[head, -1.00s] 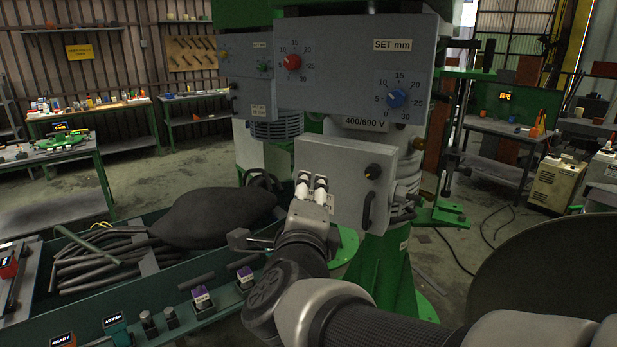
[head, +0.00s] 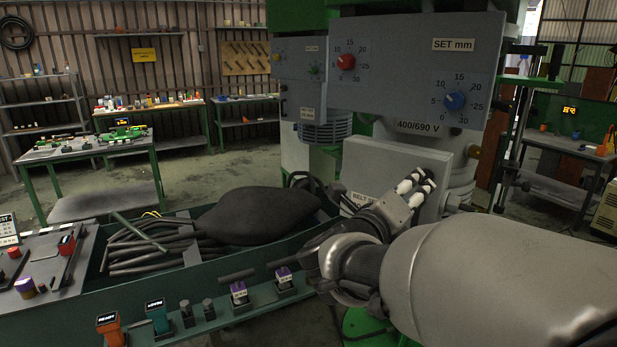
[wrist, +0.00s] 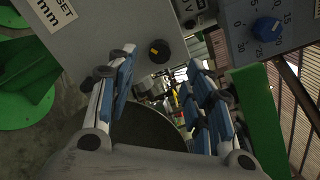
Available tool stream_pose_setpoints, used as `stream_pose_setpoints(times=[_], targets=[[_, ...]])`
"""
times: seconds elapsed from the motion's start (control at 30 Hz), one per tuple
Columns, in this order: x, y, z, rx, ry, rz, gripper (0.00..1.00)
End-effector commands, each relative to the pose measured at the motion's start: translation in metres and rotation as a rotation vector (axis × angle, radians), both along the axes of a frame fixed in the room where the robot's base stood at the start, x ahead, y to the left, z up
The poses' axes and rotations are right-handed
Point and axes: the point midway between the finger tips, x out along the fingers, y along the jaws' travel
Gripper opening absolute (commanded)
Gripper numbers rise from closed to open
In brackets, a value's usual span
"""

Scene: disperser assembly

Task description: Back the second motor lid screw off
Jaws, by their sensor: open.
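My gripper (head: 416,183) is in front of the grey box (head: 385,158) labelled "BELT SET mm" in the head view. In the wrist view my gripper (wrist: 161,62) is open and empty, with its two fingers wide apart. A round black knob with a yellow mark (wrist: 159,51) sits on the box's face (wrist: 110,28), between the fingertips in the picture. The fingers look apart from it. I see no part clearly identifiable as the second motor lid screw; the gripper and arm hide some of the box front.
The grey panel with a red dial (head: 346,62) and a blue dial (head: 454,100) hangs above the box. A green bench (head: 215,322) with black hoses (head: 150,250) and a dark sack (head: 255,216) stands at left. A green column (wrist: 257,115) is at right in the wrist view.

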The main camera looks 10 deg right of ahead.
Motion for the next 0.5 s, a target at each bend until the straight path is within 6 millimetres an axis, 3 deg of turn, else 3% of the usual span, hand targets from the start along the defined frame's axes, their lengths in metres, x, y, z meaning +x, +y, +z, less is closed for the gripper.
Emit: stream_pose_setpoints(times=[0.2,0.5], targets=[[0.03,-0.033,-0.001,-0.001,0.001,-0.004,0.47],[0.049,-0.05,0.0,0.0,0.0,0.001,0.47]])
